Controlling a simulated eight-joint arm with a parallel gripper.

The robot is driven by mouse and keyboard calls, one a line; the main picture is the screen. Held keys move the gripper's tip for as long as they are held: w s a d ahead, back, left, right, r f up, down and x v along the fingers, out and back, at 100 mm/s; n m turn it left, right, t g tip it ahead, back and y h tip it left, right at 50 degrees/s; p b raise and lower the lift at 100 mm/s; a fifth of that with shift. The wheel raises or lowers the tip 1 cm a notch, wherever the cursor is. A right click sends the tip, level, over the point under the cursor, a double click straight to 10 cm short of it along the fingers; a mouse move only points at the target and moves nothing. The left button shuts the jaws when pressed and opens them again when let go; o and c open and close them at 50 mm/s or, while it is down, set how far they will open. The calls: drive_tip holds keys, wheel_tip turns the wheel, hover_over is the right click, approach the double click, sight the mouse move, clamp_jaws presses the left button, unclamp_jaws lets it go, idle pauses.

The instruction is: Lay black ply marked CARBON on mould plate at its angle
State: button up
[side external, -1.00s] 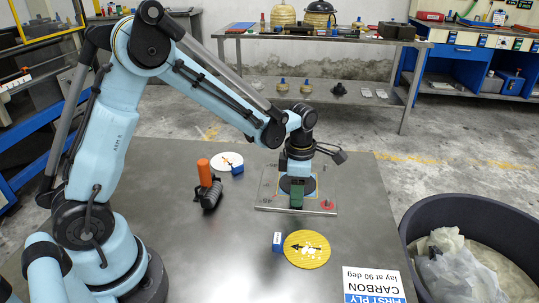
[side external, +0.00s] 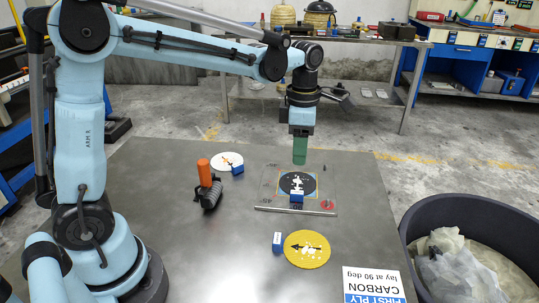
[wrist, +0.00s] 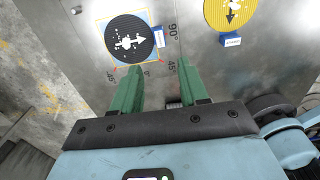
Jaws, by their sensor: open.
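The black ply (side external: 288,178) is a round disc with white marks and a blue tab (side external: 297,197). It lies on the metal mould plate (side external: 266,192), within a yellow-and-blue outline. The wrist view shows the black ply (wrist: 117,28) beside angle marks for 0°, 45° and 90° on the plate (wrist: 172,75).
A yellow ply (side external: 318,248) with a black arrow and blue tab lies at front. A white ply (side external: 222,160) lies at back left, near an orange-handled roller (side external: 208,185). A card (side external: 372,286) reads FIRST PLY CARBON, lay at 90 deg. A black bin (side external: 440,220) stands right.

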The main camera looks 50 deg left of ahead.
drive_tip(key=s+a+m+t, duration=0.1)
drive_tip(key=s+m+t, duration=0.6)
drive_tip(key=m, duration=1.9)
drive_tip(key=s, duration=0.5)
drive_tip(key=shift+s+m, duration=0.3)
drive_tip(key=shift+m, duration=0.1)
